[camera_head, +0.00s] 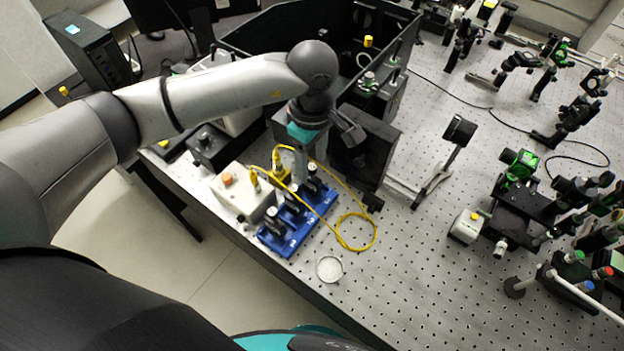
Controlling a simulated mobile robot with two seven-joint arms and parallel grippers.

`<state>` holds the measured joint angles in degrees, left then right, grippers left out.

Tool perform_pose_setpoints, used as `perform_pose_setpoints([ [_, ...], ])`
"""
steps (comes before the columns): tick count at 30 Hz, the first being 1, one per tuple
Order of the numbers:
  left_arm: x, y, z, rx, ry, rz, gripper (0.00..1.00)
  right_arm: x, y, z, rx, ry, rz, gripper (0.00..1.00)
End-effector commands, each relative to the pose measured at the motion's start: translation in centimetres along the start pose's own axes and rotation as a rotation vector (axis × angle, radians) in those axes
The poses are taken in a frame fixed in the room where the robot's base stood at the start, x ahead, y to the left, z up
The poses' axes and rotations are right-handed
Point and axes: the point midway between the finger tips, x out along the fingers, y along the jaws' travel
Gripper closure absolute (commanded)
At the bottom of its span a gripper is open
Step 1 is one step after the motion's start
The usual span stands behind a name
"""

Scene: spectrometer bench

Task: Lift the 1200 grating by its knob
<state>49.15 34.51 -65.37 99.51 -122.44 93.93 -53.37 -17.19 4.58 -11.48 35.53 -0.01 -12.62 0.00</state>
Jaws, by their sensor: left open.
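A blue rack (283,243) stands near the bench's front left edge. It holds several dark grating mounts with knobs on top. A front mount (274,220), a middle mount (293,203) and a back mount (312,184) can be made out. Their labels are too small to read, so I cannot tell which is the 1200 grating. My left gripper (301,178) is open and points down over the back part of the rack. It partly hides the mounts there, and contact with a knob cannot be made out. My right gripper is not in view.
A yellow cable (357,248) loops beside the rack. A white box (236,195) with an orange knob stands left of it. A small round dish (329,269) lies in front. A black enclosure (362,150) stands behind. Optics crowd the right; the bench middle is mostly free.

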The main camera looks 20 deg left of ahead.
Motion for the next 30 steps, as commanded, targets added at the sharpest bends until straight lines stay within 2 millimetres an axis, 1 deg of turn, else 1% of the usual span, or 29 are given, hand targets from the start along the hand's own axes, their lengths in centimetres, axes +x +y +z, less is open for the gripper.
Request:
perform_pose_setpoints([
  [3, 0.47, 0.0, 0.04, 0.001, -0.001, 0.001, 0.43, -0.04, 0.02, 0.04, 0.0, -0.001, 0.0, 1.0],
  [8, 0.46, 0.01, 0.04, 0.001, -0.001, 0.001, 0.43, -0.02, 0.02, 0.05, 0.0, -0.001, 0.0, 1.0],
  [23, 0.4, 0.02, 0.02, 0.001, -0.001, 0.001, 0.98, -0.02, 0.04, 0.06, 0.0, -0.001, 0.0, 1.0],
  [24, 0.39, 0.02, 0.02, 0.001, -0.001, 0.001, 1.0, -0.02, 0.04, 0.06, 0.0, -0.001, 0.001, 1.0],
  [30, 0.39, 0.03, 0.01, 0.001, -0.001, 0.001, 1.0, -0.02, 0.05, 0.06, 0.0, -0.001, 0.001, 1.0],
])
